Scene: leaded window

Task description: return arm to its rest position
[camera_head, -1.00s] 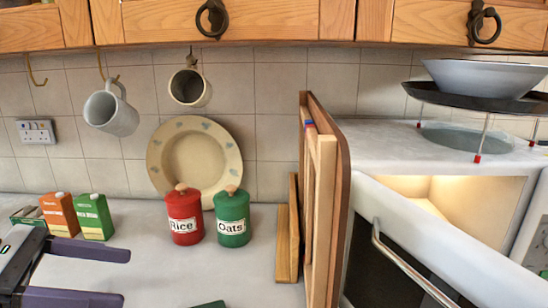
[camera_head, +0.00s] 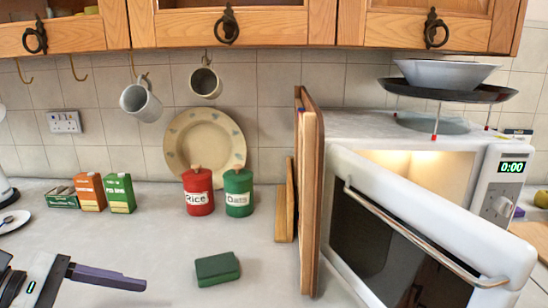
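My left gripper (camera_head: 125,287) is at the lower left, low over the worktop. One dark purple finger shows, pointing right, with bare worktop just below it. The other finger is beyond the bottom edge of the picture. The gap shows that it is open, and nothing is seen in it. My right gripper is not in view.
A green sponge (camera_head: 217,269) lies on the worktop right of the gripper. Red Rice (camera_head: 198,193) and green Oats (camera_head: 238,194) canisters, two cartons (camera_head: 120,193) and a plate (camera_head: 186,136) stand behind. The microwave door (camera_head: 420,230) is open at right, beside upright boards (camera_head: 309,200).

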